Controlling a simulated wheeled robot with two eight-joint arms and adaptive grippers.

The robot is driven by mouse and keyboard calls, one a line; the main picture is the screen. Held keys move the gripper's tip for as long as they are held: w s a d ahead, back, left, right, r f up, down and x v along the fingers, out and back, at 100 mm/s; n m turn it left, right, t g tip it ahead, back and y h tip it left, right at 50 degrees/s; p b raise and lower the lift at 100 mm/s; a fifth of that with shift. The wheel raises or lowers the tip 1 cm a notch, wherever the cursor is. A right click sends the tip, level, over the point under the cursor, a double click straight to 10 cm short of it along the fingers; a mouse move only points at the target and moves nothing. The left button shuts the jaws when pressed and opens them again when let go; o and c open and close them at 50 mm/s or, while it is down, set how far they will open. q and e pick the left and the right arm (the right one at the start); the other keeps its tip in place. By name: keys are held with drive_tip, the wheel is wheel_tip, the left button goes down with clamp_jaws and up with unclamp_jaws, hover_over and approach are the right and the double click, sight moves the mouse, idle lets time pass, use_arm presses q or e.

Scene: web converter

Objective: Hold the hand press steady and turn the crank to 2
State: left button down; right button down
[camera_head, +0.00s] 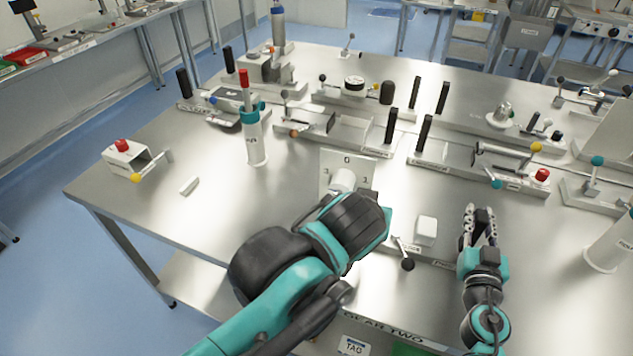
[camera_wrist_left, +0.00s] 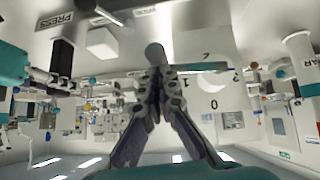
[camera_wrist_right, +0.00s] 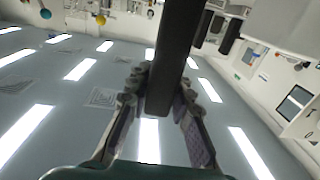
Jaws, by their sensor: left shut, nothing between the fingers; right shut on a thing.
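The white dial plate (camera_head: 338,161) with 0 and 1 stands at mid table, with a pale round hub (camera_head: 343,181) on its front. It also shows in the left wrist view (camera_wrist_left: 222,88). My left gripper (camera_wrist_left: 157,88) is shut and empty, its tips just by a grey rounded knob (camera_wrist_left: 154,50) in front of the plate; touching is unclear. In the head view my left arm hides its fingers and the lower plate. My right gripper (camera_head: 479,216) is shut on a dark bar (camera_wrist_right: 176,55), beside the PRESS label (camera_wrist_left: 55,22). The crank's reading is unclear.
A white block (camera_head: 427,230) and a lever with a black knob (camera_head: 407,264) lie between my arms. Fixtures with upright black handles (camera_head: 421,133) stand behind. A white cylinder (camera_head: 608,250) stands at the right. The table's left front is mostly clear.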

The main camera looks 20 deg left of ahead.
use_arm(q)
drive_tip(key=shift+d+f+m+y, duration=0.2)
drive_tip(key=shift+f+m+y, duration=0.1)
drive_tip(key=shift+f+y, duration=0.3)
drive_tip(key=shift+d+f+m+y, duration=0.15)
drive_tip(key=shift+f+m+y, duration=0.15)
drive_tip(key=shift+f+y, duration=0.3)
drive_tip(key=shift+w+f+m+y, duration=0.1)
drive_tip(key=shift+f+m+y, duration=0.5)
drive_tip(key=shift+f+y, duration=0.45)
drive_tip(key=f+m+y, duration=0.1)
drive_tip(key=a+f+y, duration=0.1)
drive_tip(key=y, duration=0.1)
drive_tip(key=a+f+m+y, duration=0.1)
drive_tip(key=f+y, duration=0.1)
drive_tip(key=shift+f+m+t, duration=0.1)
drive_tip(key=shift+m+t, duration=0.2)
drive_tip(key=shift+a+f, duration=0.2)
drive_tip(key=shift+a, duration=0.05)
drive_tip(key=shift+s+a+f, duration=0.2)
drive_tip(key=shift+a+f, duration=0.65)
drive_tip(key=shift+a, duration=0.35)
